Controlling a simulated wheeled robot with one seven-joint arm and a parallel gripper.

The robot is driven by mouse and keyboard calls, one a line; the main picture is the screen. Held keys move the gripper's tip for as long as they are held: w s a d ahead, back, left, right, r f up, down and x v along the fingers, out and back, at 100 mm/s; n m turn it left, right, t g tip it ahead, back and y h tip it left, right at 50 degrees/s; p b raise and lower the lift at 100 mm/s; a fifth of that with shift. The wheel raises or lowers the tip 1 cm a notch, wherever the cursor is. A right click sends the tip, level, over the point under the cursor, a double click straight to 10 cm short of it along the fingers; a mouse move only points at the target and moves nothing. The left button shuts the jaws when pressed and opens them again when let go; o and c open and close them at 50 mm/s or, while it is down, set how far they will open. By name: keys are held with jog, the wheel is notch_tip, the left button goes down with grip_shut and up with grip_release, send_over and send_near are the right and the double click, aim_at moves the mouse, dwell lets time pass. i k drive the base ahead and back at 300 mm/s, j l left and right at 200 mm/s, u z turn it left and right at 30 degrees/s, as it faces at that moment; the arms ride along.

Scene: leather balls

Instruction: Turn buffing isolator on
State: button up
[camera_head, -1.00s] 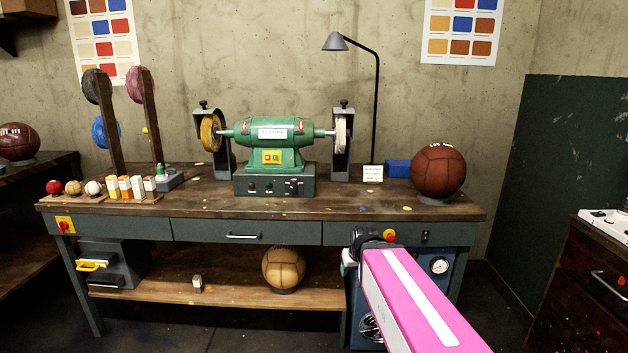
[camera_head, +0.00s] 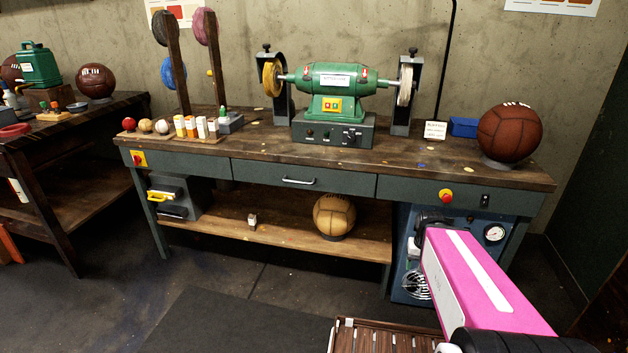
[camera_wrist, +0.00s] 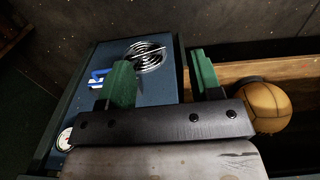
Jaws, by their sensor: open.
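A red rotary knob on a yellow plate (camera_head: 138,158), which looks like an isolator, is on the bench's left front edge. A second red knob on a yellow collar (camera_head: 445,196) is on the right front panel. I cannot read a label at either. The green buffing machine (camera_head: 335,90) stands on the bench, with a yellow wheel at left and a pale wheel at right. My gripper (camera_wrist: 163,82) shows two green fingers apart and empty in the wrist view, over the blue cabinet (camera_wrist: 170,85). In the head view my pink arm reaches towards that cabinet, far right of the left knob.
A yellow-handled box (camera_head: 170,197) hangs below the left knob. A tan ball (camera_head: 334,215) sits on the lower shelf (camera_head: 290,238). A brown ball (camera_head: 509,132) rests at the bench's right end. A dark side table (camera_head: 60,150) stands left. The floor before the bench is partly clear.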

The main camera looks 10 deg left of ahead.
aim_at(136, 159)
jog(key=j+u, duration=0.15)
jog(key=u, duration=1.45)
jog(key=i+j+u, duration=0.2)
jog(key=i+u, duration=0.15)
jog(key=i+z, duration=0.1)
jog(key=z, duration=1.25)
jog(key=u, duration=1.35)
jog(key=i+j+z, duration=0.15)
jog(key=i+j, duration=0.2)
jog(key=i, duration=0.1)
